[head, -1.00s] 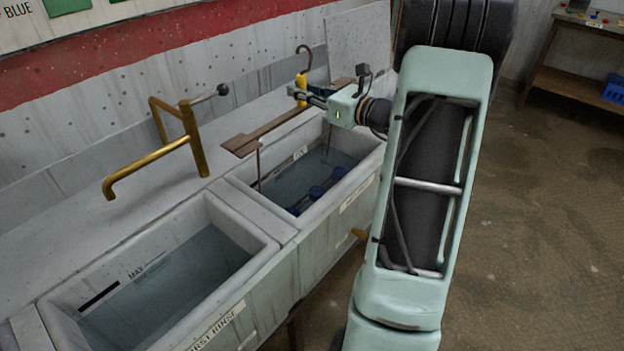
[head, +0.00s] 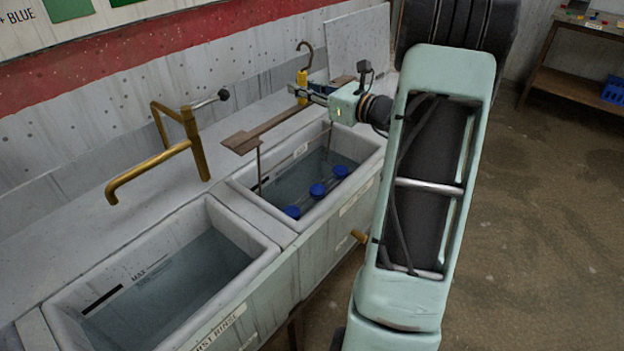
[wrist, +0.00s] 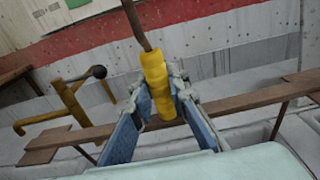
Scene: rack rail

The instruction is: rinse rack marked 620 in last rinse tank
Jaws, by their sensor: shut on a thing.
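The rack has a yellow grip (head: 302,82) under a dark hook, a long brown bar (head: 276,124) with flat end plates, and thin rods reaching down. Several blue round parts (head: 317,190) hang low in the far tank (head: 240,185), bright and at or just above the water. My gripper (head: 306,93) is shut on the yellow grip. The wrist view shows both blue fingers (wrist: 160,88) around that grip (wrist: 156,75), with the bar (wrist: 75,137) crossing behind. The far tank's front label is too small to read. I cannot read a number on the rack.
The near tank (head: 225,320), labelled FIRST RINSE, holds water and nothing else visible. A brass tap (head: 190,140) with a dark knob stands behind the tanks. A light panel (head: 360,45) rises beyond the far tank. A brass spigot (head: 358,236) juts from the front.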

